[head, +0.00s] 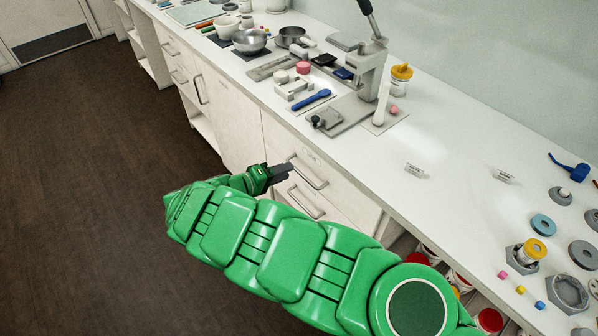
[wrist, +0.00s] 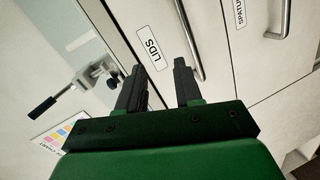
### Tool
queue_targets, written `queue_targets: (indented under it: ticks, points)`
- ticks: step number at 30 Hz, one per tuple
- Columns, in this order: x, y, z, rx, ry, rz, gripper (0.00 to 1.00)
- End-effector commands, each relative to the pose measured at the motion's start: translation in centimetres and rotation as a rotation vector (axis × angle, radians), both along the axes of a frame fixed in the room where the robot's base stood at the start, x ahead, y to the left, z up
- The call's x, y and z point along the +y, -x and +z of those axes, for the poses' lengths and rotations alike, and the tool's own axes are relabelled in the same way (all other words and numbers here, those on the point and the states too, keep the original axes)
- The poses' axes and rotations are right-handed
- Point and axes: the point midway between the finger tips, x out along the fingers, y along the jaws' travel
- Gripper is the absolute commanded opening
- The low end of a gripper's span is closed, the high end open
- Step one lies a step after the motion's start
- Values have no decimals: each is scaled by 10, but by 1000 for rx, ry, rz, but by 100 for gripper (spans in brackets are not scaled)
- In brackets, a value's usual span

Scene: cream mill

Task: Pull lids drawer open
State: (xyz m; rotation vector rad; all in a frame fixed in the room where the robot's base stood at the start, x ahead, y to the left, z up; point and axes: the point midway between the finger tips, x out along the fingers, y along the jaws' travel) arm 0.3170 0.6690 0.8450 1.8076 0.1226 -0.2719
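The lids drawer, with a white LIDS label (wrist: 151,48), is shut in the cabinet front under the counter. In the wrist view its metal bar handle (wrist: 188,38) runs down toward the right finger, and its lower end is just right of that fingertip. In the head view the handle (head: 308,171) is on the upper drawer, just right of my gripper (head: 280,172). My gripper (wrist: 157,78) is open and empty in the wrist view, with its two dark fingers spread. The handle does not appear to be between the fingers; contact is unclear.
A second drawer below, with a partly visible SPATU label (wrist: 240,13), has its own bar handle (head: 306,203). The white counter (head: 450,130) above holds a press (head: 365,75) and small tools. The dark floor (head: 90,180) at left is clear.

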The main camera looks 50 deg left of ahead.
Motion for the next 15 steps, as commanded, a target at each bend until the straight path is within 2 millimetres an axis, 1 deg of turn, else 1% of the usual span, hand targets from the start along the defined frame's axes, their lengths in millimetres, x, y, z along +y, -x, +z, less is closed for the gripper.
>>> queue_targets:
  ticks: [1, 3, 7, 10, 15]
  points:
    - [1, -1, -11, -3, 39, 16, 35]
    - [4, -1, -23, -12, 93, 40, 35]
    - [10, -2, -39, -26, 168, 79, 35]
    - [13, -1, -48, -31, 208, 100, 35]
    - [16, -2, -53, -38, 235, 117, 35]
